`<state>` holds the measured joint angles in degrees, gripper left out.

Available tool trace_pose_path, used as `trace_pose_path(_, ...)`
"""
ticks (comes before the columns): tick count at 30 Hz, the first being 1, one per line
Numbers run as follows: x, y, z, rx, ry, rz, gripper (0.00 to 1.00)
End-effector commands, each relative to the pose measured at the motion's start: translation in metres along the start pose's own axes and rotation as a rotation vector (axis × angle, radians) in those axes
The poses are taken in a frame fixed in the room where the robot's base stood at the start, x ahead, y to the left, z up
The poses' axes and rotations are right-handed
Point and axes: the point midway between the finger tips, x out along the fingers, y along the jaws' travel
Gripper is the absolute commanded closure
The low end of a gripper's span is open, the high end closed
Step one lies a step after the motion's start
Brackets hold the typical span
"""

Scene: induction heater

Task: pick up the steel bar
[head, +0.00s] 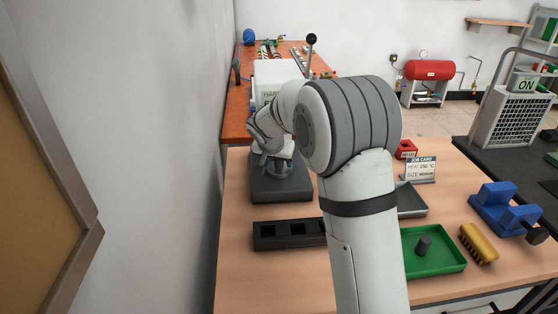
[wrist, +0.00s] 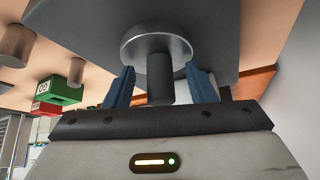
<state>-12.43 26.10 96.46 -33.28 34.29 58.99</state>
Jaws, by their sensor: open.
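A dark cylinder that looks like the steel bar (wrist: 159,78) stands on a round pale metal disc (wrist: 130,45) in the wrist view, which shows the scene upside down. My gripper (wrist: 161,90) is open, with one blue finger on each side of the bar. A gap shows between the bar and each finger. In the head view my gripper (head: 272,160) is over the dark base (head: 283,188) of the hardness machine (head: 272,72), and my arm hides the bar there.
A black block with square holes (head: 270,236) lies in front of the machine. A grey tray (head: 411,202), a job card (head: 421,168), a yellow brush (head: 478,243) and a blue vise (head: 505,206) are on the right. The wall is close on the left.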

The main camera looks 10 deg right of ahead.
Motion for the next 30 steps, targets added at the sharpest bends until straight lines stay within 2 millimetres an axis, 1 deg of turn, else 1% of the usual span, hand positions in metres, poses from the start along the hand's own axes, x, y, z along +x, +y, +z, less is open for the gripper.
trace_pose_path(2,-0.0002,-0.0001,0.0001,0.000,0.000,0.000,0.51)
trace_pose_path(20,-0.0004,-0.0001,0.0002,0.000,0.000,0.000,1.00)
trace_pose_path(30,-0.0023,-0.0003,-0.0013,0.000,0.001,0.000,1.00)
